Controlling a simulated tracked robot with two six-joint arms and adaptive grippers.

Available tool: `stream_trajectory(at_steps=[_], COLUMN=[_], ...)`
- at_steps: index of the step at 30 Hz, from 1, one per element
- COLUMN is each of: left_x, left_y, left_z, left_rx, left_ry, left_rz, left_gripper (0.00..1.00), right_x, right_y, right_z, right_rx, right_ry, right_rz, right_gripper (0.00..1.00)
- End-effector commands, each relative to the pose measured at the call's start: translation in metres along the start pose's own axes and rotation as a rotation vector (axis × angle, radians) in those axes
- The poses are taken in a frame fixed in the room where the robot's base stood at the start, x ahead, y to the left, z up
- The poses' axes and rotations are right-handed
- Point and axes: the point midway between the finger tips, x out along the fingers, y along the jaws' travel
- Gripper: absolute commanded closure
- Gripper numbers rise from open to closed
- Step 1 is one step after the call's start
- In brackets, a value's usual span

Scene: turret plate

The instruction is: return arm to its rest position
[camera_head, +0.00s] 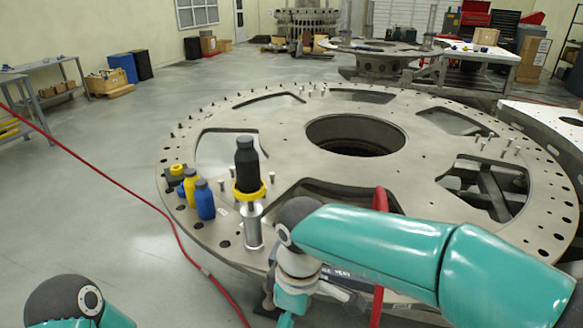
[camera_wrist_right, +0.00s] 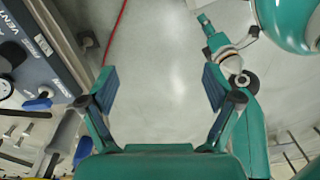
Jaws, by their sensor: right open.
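My right arm (camera_head: 385,245) reaches in from the right across the near edge of the turret plate (camera_head: 265,115), its wrist bent downward. My right gripper (camera_wrist_right: 160,84) is open and empty in the right wrist view, over bare grey floor. In the head view its fingers are hidden or cut off at the bottom edge. Only part of my left arm (camera_head: 75,302) shows at the bottom left corner. My left gripper is not clearly seen in either view.
A black bottle-shaped tool with a yellow collar (camera_head: 247,170) stands on the plate's near left. Blue (camera_head: 204,200) and yellow (camera_head: 190,183) bottle-like pieces stand beside it. A red hose (camera_head: 120,180) crosses the floor. A gauge panel (camera_wrist_right: 40,50) is left of the open jaws.

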Motion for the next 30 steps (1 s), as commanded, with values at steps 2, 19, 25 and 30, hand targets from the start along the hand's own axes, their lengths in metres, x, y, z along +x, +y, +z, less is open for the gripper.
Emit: stream_trajectory(at_steps=[2, 19, 25, 30], left_x=[0.0, 0.0, 0.0, 0.0], left_y=[0.0, 0.0, 0.0, 0.0], left_z=[0.0, 0.0, 0.0, 0.0], left_rx=[0.0, 0.0, 0.0, 0.0], left_ry=[0.0, 0.0, -0.001, -0.001], left_rz=[0.0, 0.0, 0.0, 0.0], left_gripper=[0.6, 0.6, 0.6, 0.6], right_x=[0.023, 0.273, 0.32, 0.331], right_y=[0.005, -0.002, -0.035, -0.047], right_z=[0.003, 0.1, 0.15, 0.166], right_rx=[0.043, 0.856, 1.202, 1.325], right_ry=[0.008, 0.177, 0.212, 0.223], right_rz=[-0.022, -0.235, -0.249, -0.239], right_gripper=[0.1, 0.1, 0.1, 0.1])
